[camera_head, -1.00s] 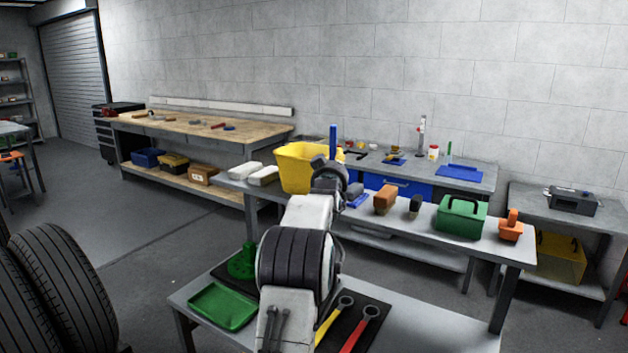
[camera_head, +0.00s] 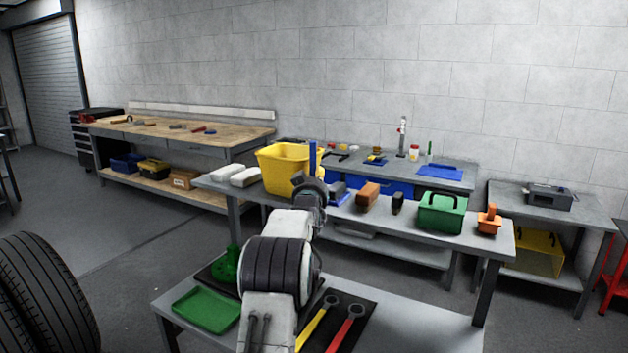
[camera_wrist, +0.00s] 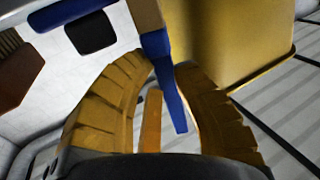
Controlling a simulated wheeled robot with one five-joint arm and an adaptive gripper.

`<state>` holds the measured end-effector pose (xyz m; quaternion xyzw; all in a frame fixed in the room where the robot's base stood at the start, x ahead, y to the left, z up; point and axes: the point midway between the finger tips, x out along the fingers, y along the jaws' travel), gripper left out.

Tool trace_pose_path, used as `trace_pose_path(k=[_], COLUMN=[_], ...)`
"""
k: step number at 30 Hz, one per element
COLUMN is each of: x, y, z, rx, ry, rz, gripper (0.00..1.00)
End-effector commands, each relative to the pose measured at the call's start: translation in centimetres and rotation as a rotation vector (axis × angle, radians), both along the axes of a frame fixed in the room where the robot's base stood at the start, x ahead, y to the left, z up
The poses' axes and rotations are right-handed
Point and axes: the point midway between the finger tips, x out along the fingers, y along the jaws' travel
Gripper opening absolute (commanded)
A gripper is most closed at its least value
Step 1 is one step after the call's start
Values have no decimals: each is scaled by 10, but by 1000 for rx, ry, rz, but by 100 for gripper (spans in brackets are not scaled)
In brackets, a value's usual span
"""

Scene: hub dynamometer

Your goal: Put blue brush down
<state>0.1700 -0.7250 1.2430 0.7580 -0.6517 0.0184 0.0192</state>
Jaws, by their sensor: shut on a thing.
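My gripper (camera_head: 309,186) is at the near edge of the long grey bench, in front of and just right of the yellow bucket (camera_head: 281,172). In the wrist view its two ochre fingers (camera_wrist: 162,66) are closed around the blue brush's handle (camera_wrist: 170,90). A tan part joins the handle at the top of that view. The blue brush (camera_head: 312,154) shows in the head view as an upright blue bar above the gripper. Its lower part is hidden by my gripper. The bucket's yellow wall (camera_wrist: 235,40) is close beside the brush.
The long bench (camera_head: 478,240) holds white blocks (camera_head: 238,176), a blue item, a brown brush (camera_head: 367,196), a dark brush (camera_head: 398,202), a green box (camera_head: 442,213) and an orange caddy (camera_head: 489,219). A nearer table (camera_head: 415,312) holds a green tray (camera_head: 206,310) and wrenches.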

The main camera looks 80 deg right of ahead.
Motion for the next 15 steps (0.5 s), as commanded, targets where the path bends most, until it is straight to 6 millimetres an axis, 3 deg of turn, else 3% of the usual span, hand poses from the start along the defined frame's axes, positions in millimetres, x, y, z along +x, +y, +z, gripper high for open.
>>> trace_pose_path(k=[3, 4, 5, 15], x=[0, 0, 0, 0], y=[0, 0, 0, 0], z=[-3, -2, -2, 1], rx=[-2, -1, 0, 0], ry=[0, 0, 0, 0], rz=[0, 0, 0, 0], gripper=[0, 27, 30, 31])
